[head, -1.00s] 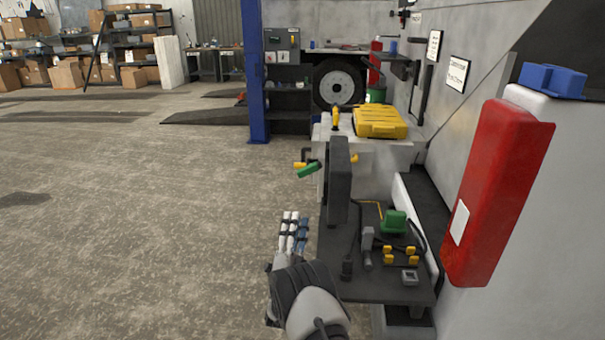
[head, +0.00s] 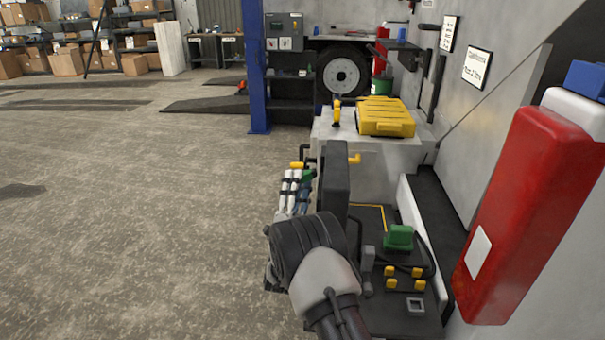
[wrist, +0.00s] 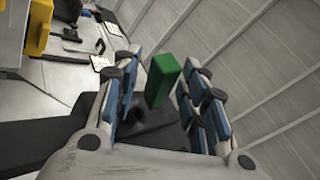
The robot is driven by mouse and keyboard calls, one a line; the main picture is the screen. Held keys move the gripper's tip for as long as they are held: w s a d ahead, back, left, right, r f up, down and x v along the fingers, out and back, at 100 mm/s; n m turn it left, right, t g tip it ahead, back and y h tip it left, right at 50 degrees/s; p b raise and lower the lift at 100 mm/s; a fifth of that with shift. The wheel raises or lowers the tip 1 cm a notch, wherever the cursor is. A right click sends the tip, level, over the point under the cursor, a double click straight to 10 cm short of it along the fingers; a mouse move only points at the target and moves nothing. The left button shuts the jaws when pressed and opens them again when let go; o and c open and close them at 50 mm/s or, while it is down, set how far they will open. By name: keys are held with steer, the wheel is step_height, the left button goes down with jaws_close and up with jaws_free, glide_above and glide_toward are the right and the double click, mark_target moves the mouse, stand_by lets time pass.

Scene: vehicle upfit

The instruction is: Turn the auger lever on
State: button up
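A green lever handle (wrist: 162,80) stands between the spread fingers of my gripper (wrist: 160,66) in the wrist view, nearer the right finger. I see gaps on both sides of it, and contact is not clear. In the head view my gripper (head: 292,188) is left of an upright dark panel (head: 335,188), and its fingers mostly hide the green handle. A yellow handle (head: 297,165) shows just past the fingertips, and another yellow handle (head: 354,158) sticks out right of the panel. No label tells which lever is the auger one.
A dark bench (head: 400,318) with a green part (head: 399,237) and several small yellow blocks lies right of my arm. A red box (head: 525,215) hangs on the right wall. A yellow case (head: 386,117) sits on a pale block beyond. The floor at left is clear.

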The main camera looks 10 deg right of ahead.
steer(key=shift+w+d+r, duration=0.15)
steer(key=shift+w+r, duration=0.2)
steer(key=shift+r, duration=0.05)
steer(key=shift+c, duration=0.6)
jaws_close()
